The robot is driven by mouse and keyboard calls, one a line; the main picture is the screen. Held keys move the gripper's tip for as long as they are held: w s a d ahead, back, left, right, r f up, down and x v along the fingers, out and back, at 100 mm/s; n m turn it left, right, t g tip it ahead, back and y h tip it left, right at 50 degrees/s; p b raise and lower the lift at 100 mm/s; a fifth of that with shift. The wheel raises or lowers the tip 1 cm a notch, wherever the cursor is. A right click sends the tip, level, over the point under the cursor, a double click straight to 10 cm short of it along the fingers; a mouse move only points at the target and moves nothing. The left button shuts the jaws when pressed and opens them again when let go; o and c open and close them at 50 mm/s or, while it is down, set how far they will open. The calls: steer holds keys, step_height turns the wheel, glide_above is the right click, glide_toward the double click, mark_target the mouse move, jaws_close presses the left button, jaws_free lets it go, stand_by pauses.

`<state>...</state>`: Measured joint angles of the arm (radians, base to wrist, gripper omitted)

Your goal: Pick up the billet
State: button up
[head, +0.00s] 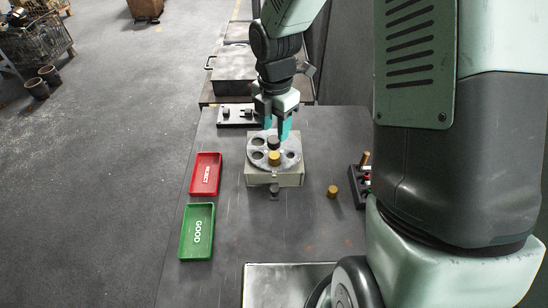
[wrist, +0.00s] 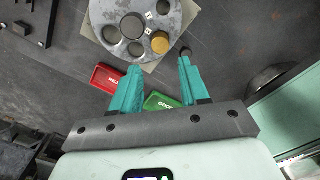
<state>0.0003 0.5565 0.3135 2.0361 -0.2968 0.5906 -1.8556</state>
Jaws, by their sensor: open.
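A round grey plate with holes (head: 290,143) tops a pale box; it also shows in the wrist view (wrist: 172,22). A dark cylinder (head: 273,142) and a brass cylinder (head: 274,158) sit in it. The wrist view shows the dark one (wrist: 132,26) at left and the brass one (wrist: 160,42) at right. Another brass cylinder (head: 333,191) stands on the table. I cannot tell which is the billet. My gripper (head: 277,128) is open and empty, close above the far part of the plate in the head view. Its teal fingers (wrist: 160,66) hold nothing between them.
A red REJECT tray (head: 206,174) and a green GOOD tray (head: 197,231) lie left of the box. A small dark rack (head: 362,184) stands at right, partly hidden by my arm. A block fixture (head: 236,115) lies behind.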

mark_target(274, 155)
steer(key=shift+s+d+f+m+y, duration=0.1)
steer(key=shift+f+m+y, duration=0.7)
steer(key=shift+f+m, duration=1.5)
steer(key=shift+f+m+y, duration=0.8)
steer(key=shift+f+m, duration=1.5)
jaws_close()
